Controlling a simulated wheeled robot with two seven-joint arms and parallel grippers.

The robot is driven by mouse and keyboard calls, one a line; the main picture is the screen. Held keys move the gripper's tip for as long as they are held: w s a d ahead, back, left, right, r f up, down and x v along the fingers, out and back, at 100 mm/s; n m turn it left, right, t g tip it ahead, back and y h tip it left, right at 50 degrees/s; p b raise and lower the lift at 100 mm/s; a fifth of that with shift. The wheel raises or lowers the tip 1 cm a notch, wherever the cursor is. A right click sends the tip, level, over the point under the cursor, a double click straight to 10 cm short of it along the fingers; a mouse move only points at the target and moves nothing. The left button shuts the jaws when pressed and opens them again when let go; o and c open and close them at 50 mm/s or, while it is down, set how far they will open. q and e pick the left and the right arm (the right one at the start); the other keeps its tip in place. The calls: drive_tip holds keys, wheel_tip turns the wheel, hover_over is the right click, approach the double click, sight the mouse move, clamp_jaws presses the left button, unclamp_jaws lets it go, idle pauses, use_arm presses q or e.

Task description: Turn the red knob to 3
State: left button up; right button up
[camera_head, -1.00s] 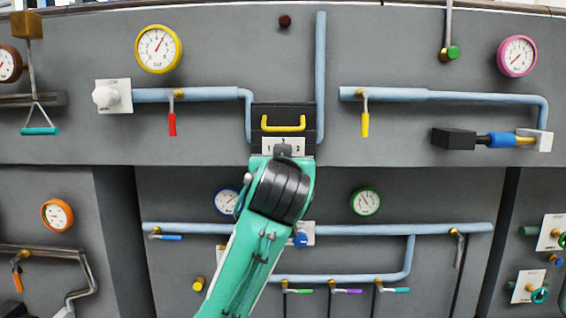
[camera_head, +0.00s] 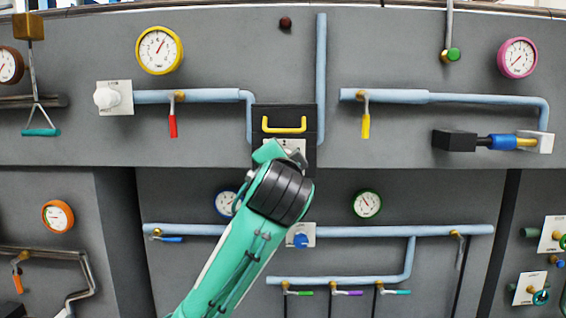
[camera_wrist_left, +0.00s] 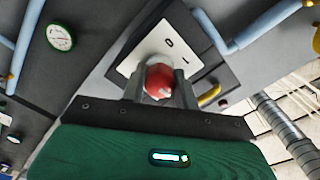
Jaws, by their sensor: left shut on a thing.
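The red knob (camera_wrist_left: 158,80) is between the fingers of my left gripper (camera_wrist_left: 158,92) in the left wrist view. The gripper is shut on it. A white mark shows on the knob's lower right side. Behind the knob is a white plate (camera_wrist_left: 150,52) with a 0 and another short mark, perhaps a 1. The rest of its scale is hidden. In the head view my left arm covers the knob and most of the plate (camera_head: 297,146). My right gripper is in neither view.
A yellow handle (camera_head: 284,124) sits on the dark panel just above the plate. Below are a blue knob (camera_head: 301,240), a blue gauge (camera_head: 225,203) and a green gauge (camera_head: 367,204). Light blue pipes and small coloured valve levers run along the grey wall.

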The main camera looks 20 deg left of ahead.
use_arm(q)
drive_tip(key=m, duration=0.3)
drive_tip(key=shift+r+m, duration=0.1)
drive_tip(key=shift+m, duration=0.3)
drive_tip(key=m, duration=0.2)
drive_tip(key=shift+m, duration=0.4)
drive_tip(key=m, duration=0.3)
drive_tip(key=shift+m, duration=1.3)
drive_tip(key=o, duration=1)
drive_tip(key=shift+c, duration=0.2)
